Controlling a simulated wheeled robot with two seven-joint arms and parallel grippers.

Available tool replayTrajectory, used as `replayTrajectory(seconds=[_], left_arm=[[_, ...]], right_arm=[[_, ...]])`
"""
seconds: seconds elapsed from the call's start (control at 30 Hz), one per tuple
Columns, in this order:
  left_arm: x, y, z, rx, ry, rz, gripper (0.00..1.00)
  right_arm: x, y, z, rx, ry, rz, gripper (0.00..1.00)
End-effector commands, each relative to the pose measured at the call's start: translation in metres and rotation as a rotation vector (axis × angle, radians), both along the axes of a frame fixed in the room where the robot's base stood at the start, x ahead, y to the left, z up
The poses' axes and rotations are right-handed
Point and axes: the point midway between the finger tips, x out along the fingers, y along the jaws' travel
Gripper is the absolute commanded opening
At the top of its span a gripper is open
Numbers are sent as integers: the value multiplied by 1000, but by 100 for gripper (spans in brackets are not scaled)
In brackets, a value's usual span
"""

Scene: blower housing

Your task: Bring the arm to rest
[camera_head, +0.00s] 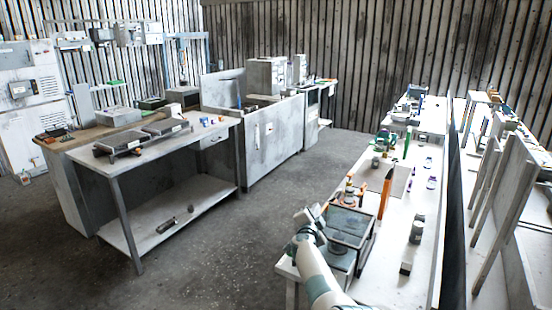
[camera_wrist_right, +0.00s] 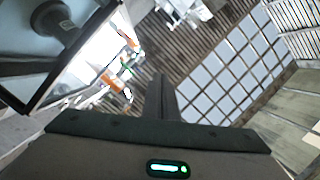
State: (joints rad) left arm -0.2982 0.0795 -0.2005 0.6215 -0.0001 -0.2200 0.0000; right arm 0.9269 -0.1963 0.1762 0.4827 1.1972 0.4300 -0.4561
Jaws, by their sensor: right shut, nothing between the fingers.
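My right arm reaches up from the bottom of the head view. Its gripper (camera_head: 311,217) is above the near left corner of the long white bench, beside a dark-rimmed grey box (camera_head: 352,222). In the right wrist view the fingers (camera_wrist_right: 160,98) are together in one dark upright bar, with nothing between them. My left gripper is in neither view.
The white bench (camera_head: 397,262) holds an orange upright tool (camera_head: 385,192), a grey cylinder (camera_head: 417,229) and several small parts. A separate workbench (camera_head: 185,142) stands at the left. Open grey floor (camera_head: 225,262) lies between them.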

Motion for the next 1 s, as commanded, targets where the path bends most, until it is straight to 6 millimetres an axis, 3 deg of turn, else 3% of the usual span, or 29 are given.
replayTrajectory(seconds=[0.27, 0.47, 0.77, 1.0], left_arm=[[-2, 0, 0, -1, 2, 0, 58], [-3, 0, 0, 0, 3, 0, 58], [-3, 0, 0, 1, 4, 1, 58], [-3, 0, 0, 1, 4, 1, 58]], right_arm=[[-41, 2, -46, -135, -22, 233, 0], [-102, 17, -90, -266, 34, 444, 0], [-235, 38, -162, -456, 238, 731, 0], [-369, 38, -209, -587, 485, 908, 0]])
